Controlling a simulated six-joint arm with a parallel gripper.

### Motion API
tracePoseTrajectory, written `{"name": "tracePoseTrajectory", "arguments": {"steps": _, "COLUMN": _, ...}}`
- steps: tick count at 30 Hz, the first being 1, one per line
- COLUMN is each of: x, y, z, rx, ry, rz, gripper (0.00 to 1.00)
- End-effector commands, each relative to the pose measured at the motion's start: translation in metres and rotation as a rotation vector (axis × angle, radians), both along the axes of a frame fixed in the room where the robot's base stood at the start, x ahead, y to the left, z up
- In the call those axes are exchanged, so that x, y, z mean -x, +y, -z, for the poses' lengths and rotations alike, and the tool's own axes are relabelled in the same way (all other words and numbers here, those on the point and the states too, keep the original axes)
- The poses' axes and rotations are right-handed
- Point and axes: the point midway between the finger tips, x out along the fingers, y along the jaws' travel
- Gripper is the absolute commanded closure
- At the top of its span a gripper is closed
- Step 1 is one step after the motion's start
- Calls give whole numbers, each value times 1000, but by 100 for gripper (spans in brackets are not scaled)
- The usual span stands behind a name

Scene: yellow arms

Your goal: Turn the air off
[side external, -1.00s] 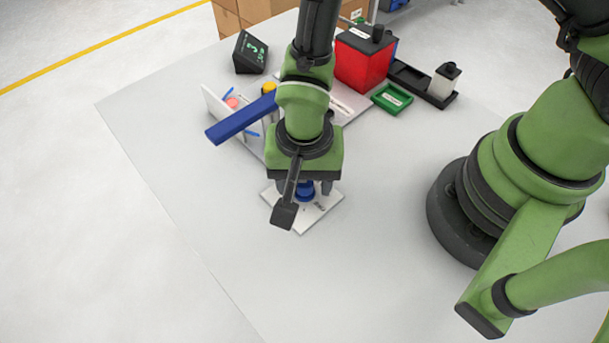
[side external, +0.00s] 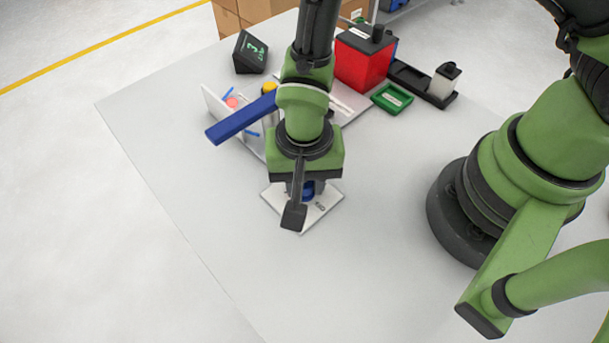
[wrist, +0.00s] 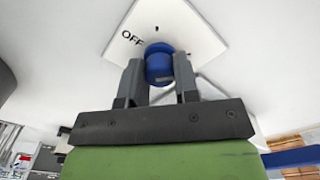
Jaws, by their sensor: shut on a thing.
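A blue round knob (wrist: 158,66) sits on a white square plate (wrist: 185,25) with the word OFF printed near one edge. In the side external view the plate (side external: 325,203) lies on the table and the knob (side external: 308,189) is mostly hidden below my gripper. My gripper (wrist: 159,72) points down over the plate, with one finger on each side of the knob. It is shut on the knob. The knob's pointer direction is hard to make out.
A blue bar (side external: 240,119) and a white upright panel (side external: 214,103) stand behind and left of my gripper. A red box (side external: 362,62), a green tray (side external: 392,98), a black holder (side external: 408,76) and a dark display (side external: 250,53) are farther back. The front table is clear.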

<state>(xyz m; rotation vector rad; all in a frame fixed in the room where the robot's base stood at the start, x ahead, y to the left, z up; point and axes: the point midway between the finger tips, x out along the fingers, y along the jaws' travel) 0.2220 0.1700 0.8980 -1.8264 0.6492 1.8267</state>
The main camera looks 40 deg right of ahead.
Motion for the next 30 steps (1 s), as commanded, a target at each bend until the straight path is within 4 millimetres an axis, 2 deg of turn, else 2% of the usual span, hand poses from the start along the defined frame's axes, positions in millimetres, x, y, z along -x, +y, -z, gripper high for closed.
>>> {"name": "tracePoseTrajectory", "arguments": {"steps": 30, "x": 0, "y": 0, "z": -1, "rx": 0, "ry": 0, "rz": -926, "gripper": 95}}
